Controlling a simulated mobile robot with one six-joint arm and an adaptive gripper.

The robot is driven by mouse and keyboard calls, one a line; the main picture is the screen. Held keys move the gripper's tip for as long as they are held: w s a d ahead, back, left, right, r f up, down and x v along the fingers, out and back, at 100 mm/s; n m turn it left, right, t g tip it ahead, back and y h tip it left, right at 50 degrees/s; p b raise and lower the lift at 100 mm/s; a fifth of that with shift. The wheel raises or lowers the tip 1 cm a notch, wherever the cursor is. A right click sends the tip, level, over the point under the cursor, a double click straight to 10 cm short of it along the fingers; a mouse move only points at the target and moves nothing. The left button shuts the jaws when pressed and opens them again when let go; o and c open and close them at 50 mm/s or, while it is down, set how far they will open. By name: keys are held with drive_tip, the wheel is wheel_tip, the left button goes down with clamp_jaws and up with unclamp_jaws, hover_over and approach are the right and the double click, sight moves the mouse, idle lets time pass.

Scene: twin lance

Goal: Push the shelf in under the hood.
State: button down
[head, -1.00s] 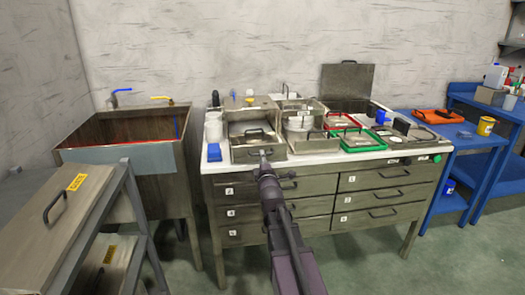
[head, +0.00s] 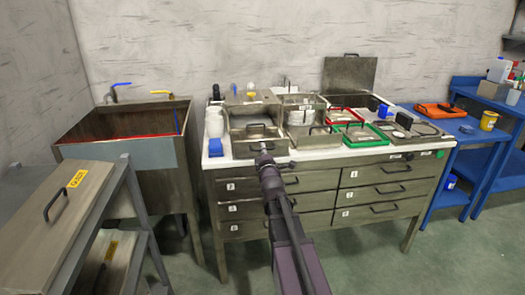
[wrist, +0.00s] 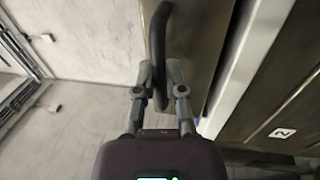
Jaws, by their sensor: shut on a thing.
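The shelf (head: 240,149) is a grey metal tray with a dark bar handle on its front. It sits at the front left of the white-topped workbench. A metal box, seemingly the hood (head: 238,98), stands directly behind it; how far the shelf reaches under it is hard to see. My gripper (head: 263,150) is at the shelf's front. In the wrist view my gripper (wrist: 164,74) is shut on the dark handle (wrist: 161,18), one finger on each side. The shelf's metal front (wrist: 196,40) fills the area beside the handle.
A blue block (head: 215,147) and white cups (head: 214,122) stand just left of the shelf. Metal pans and a green-rimmed tray (head: 365,134) crowd the right. A sink (head: 115,155) and a metal cart (head: 55,212) with a yellow label are at the left.

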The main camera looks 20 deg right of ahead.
sight(258, 138)
drive_tip(key=f+x, duration=0.1)
drive_tip(key=x, duration=0.8)
drive_tip(key=f+x, duration=0.1)
drive_tip(key=x, duration=0.4)
drive_tip(key=shift+w+d+f, duration=0.1)
drive_tip(key=shift+w+f, duration=0.2)
drive_tip(key=shift+f, duration=0.05)
drive_tip(key=c, duration=0.7)
unclamp_jaws()
